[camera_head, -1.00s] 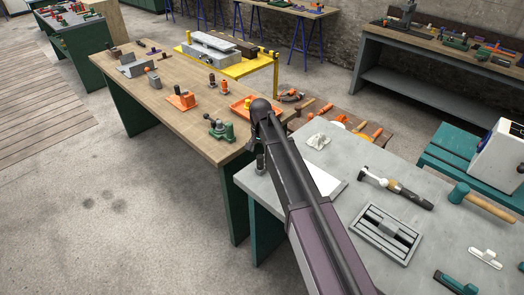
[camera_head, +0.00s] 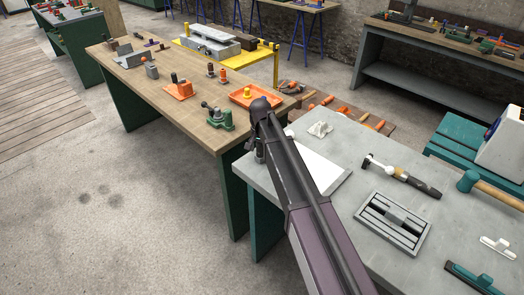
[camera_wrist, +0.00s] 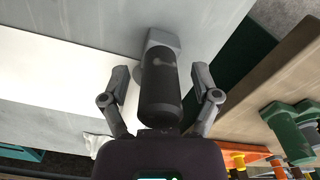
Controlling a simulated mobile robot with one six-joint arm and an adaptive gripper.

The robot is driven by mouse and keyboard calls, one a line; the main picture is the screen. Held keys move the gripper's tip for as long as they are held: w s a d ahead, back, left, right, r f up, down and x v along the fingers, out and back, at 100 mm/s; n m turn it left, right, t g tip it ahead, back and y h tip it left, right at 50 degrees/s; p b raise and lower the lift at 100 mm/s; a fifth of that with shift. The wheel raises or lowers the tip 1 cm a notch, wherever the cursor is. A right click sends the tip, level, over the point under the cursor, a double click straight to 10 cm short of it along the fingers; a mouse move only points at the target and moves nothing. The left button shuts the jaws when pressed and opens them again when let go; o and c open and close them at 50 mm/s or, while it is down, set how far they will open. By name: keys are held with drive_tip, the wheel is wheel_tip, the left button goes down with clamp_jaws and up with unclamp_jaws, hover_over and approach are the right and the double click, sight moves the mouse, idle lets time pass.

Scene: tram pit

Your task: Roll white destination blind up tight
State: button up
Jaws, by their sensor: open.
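The white blind (camera_head: 322,170) lies flat as a sheet on the grey table, partly hidden behind my arm in the head view. In the wrist view it is a white band (camera_wrist: 50,85) at the left. My gripper (camera_wrist: 162,97) is open, one finger on each side of a dark cylinder (camera_wrist: 160,85) with a grey angular base. The cylinder is beside the blind near the table's edge; whether the fingers touch it I cannot tell. In the head view my arm largely hides the gripper and the cylinder.
On the grey table (camera_head: 365,140) are a black-handled tool (camera_head: 400,175), a grey slotted block (camera_head: 394,221) and a teal mallet (camera_head: 468,181). A wooden bench (camera_head: 190,115) with a green vice (camera_head: 217,118) and orange tray (camera_head: 255,96) stands close by, across a narrow gap.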

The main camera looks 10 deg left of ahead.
drive_tip(key=shift+f, duration=0.1)
idle(0.3)
clamp_jaws()
drive_tip(key=shift+s+d, duration=1.45)
drive_tip(key=shift+d, duration=0.35)
drive_tip(key=shift+s+d, duration=1.1)
drive_tip(key=shift+d, duration=0.35)
drive_tip(key=shift+s+d, duration=1.15)
drive_tip(key=shift+d, duration=0.35)
drive_tip(key=shift+s, duration=0.1)
drive_tip(key=shift+s+d, duration=1.2)
drive_tip(key=shift+d, duration=0.35)
drive_tip(key=shift+s+d, duration=1.2)
drive_tip(key=shift+d, duration=0.4)
drive_tip(key=shift+s+d, duration=1.2)
drive_tip(key=shift+d, duration=0.35)
